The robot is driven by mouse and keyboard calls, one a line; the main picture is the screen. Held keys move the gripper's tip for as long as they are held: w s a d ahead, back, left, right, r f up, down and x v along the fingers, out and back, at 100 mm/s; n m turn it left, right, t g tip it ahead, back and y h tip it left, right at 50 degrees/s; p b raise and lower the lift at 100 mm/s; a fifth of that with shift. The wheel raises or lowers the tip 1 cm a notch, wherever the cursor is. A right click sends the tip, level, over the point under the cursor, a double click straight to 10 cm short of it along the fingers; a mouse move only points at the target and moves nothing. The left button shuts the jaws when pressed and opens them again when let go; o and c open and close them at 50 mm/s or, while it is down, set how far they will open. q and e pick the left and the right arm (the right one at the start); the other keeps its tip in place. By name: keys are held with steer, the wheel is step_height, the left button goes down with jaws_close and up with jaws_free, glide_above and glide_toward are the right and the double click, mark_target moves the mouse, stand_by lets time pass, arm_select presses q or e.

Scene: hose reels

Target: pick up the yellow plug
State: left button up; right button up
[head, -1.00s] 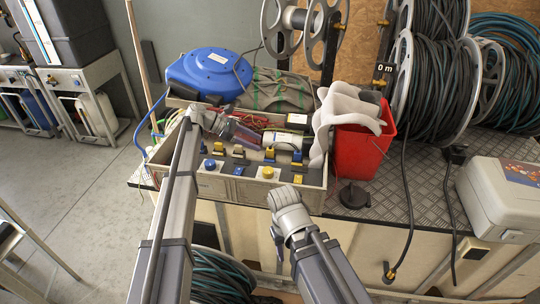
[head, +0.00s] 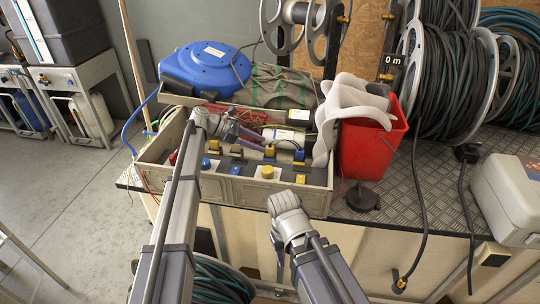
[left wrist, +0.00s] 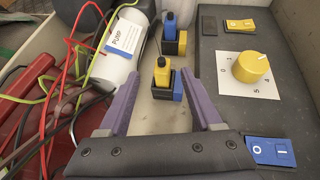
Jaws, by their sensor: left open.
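The yellow plug (left wrist: 162,75) stands upright in the left wrist view, with a dark top and a blue block beside its base. In the head view the yellow plug (head: 270,151) is in the open grey case (head: 240,192). My left gripper (head: 252,138) is open and empty above the case. Its purple fingers (left wrist: 165,88) show on either side of the yellow plug in the left wrist view, with gaps. A blue plug (left wrist: 171,32) with a yellow block stands just beyond. My right gripper (head: 285,202) is in front of the case; its fingers are hidden.
A white cylinder labelled PUMP (left wrist: 115,45) and loose red, green and black wires lie left of the plugs. A yellow dial (left wrist: 252,67) and a blue switch (left wrist: 271,151) are on the right. A red bucket (head: 372,150) stands beside the case.

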mark_target(270, 147)
arm_select(q)
steer(key=b+x, duration=0.1)
steer(key=x, duration=0.1)
steer(key=b+x, duration=0.1)
steer(key=x, duration=0.1)
steer(key=shift+s+d+f, duration=0.2)
steer(key=shift+f, duration=0.1)
steer(key=shift+d+f+b, duration=0.1)
steer(key=shift+d+b, duration=0.2)
steer(key=shift+b, duration=0.05)
jaws_close()
